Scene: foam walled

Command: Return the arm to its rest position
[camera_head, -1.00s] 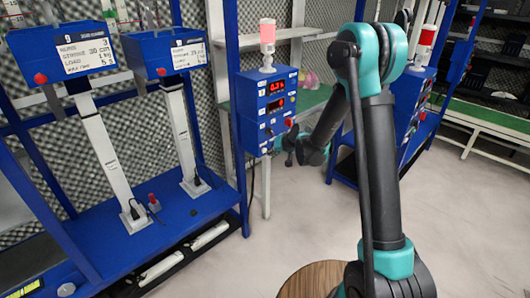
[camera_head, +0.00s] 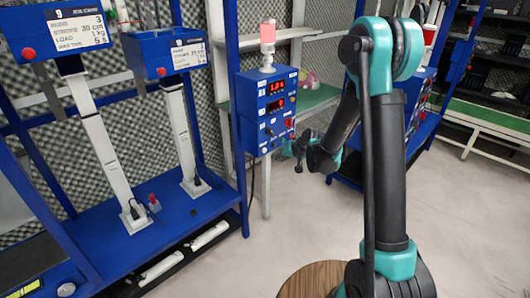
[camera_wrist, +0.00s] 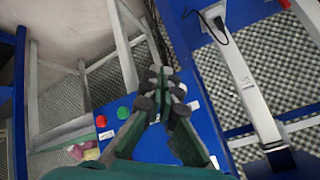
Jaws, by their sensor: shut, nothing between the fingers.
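My arm (camera_head: 383,165) rises from the lower right in the head view, bends at a high elbow and slopes down toward the middle. My gripper (camera_head: 297,160) hangs at its end, below and to the right of the blue control box. In the wrist view my gripper (camera_wrist: 166,82) has its dark fingertips together with nothing between them. The wrist view looks past the fingers at a blue surface with a green button (camera_wrist: 123,113) and a red button (camera_wrist: 101,121).
A blue control box (camera_head: 265,105) with red digits and a red-topped lamp (camera_head: 267,38) stands on a post close to the gripper. A blue test rack (camera_head: 130,225) fills the left. The pale floor (camera_head: 290,215) is clear in the middle.

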